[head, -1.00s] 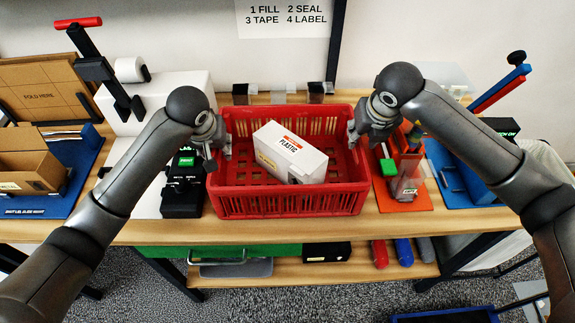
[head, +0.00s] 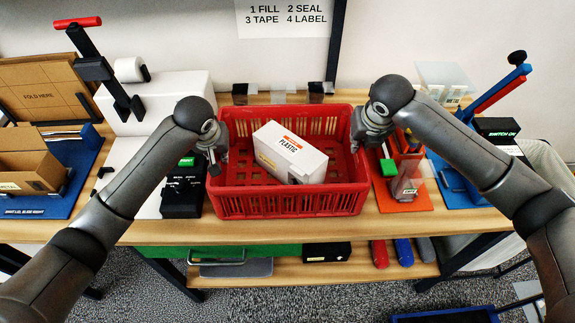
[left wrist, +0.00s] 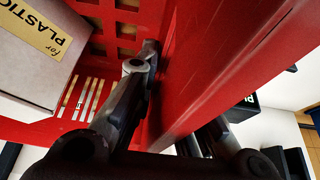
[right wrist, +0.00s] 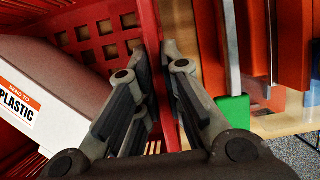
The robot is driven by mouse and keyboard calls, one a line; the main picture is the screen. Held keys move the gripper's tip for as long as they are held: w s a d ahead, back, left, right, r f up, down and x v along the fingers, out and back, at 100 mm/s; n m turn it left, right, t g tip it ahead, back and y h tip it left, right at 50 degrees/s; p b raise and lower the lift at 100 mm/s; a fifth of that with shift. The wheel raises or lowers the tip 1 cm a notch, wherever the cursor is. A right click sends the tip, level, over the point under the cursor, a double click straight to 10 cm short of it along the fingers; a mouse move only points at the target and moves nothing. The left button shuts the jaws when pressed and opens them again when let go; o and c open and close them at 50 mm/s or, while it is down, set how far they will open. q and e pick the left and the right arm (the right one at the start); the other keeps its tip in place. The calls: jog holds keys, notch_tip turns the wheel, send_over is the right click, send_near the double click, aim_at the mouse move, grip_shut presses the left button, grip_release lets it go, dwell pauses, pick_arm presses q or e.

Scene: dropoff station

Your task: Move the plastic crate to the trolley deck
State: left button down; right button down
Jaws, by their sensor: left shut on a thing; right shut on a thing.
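The red plastic crate (head: 290,203) stands on the wooden bench with a white box marked PLASTIC (head: 290,152) lying tilted inside it. My left gripper (head: 217,160) is shut on the crate's left wall. In the left wrist view its fingers (left wrist: 165,105) straddle that red wall (left wrist: 225,60). My right gripper (head: 358,143) is shut on the crate's right wall, with its fingers (right wrist: 165,95) on either side of it in the right wrist view. I cannot pick out the trolley deck with certainty.
A black device with a green label (head: 182,195) stands close left of the crate. An orange stand (head: 408,195) with a clear holder is close right. A blue-rimmed dark surface (head: 445,316) shows low at the bottom right. Lower shelf items (head: 380,252) lie under the bench.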

pick_arm(q)
jog(key=shift+w+r, duration=0.1)
jog(key=shift+r, duration=0.15)
pick_arm(e)
jog(key=shift+w+r, duration=0.1)
jog(key=shift+r, duration=0.2)
